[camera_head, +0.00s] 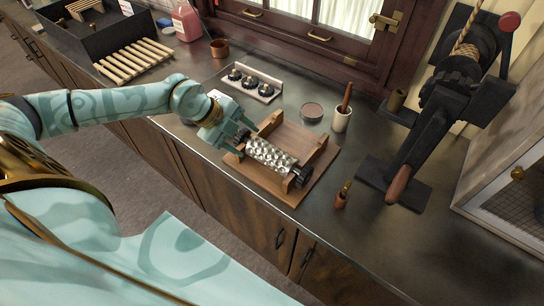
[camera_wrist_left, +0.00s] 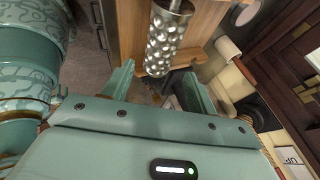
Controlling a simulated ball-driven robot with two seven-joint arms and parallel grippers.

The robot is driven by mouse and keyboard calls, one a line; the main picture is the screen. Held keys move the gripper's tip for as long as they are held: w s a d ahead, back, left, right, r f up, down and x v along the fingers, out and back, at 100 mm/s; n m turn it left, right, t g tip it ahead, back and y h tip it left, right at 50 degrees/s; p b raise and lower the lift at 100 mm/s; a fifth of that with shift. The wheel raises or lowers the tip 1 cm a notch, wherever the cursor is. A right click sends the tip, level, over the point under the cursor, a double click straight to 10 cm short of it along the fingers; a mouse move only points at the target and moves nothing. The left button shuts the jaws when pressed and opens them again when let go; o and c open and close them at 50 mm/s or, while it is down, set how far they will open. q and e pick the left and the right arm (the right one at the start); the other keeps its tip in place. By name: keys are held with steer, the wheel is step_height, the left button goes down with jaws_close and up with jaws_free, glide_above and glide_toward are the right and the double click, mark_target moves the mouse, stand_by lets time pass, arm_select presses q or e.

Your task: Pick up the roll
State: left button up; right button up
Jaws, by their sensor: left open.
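The roll (camera_head: 270,155) is a silvery, dimpled cylinder with a dark knob (camera_head: 302,177) at its near right end. It lies on a wooden stand (camera_head: 318,157) on the dark counter. My left gripper (camera_head: 242,137) is open at the roll's left end. In the left wrist view, the roll (camera_wrist_left: 166,38) points toward the gap between the open fingers of the gripper (camera_wrist_left: 157,74), its end near the fingertips. The fingers are not closed on it. I cannot tell whether they touch it. My right gripper is not in view.
A dark machine (camera_head: 440,110) with rope and a red knob stands at the right. Behind the stand are a holder with dark knobs (camera_head: 251,84), a round dish (camera_head: 312,112) and a white cup (camera_head: 342,119). A small brass-topped tool (camera_head: 342,196) stands right of it. The front right counter is clear.

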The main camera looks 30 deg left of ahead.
mark_target(268, 152)
arm_select(q)
steer(key=b+x, duration=0.1)
steer(key=x, duration=0.9)
steer(key=b+x, duration=0.1)
steer(key=x, duration=0.1)
steer(key=shift+w+f, duration=0.2)
steer(key=shift+w, duration=0.25)
steer(key=shift+w+d+f, duration=0.15)
steer(key=shift+f, duration=0.1)
steer(key=shift+r, duration=0.1)
steer(key=shift+c, duration=1)
jaws_close()
steer(key=shift+r, duration=0.1)
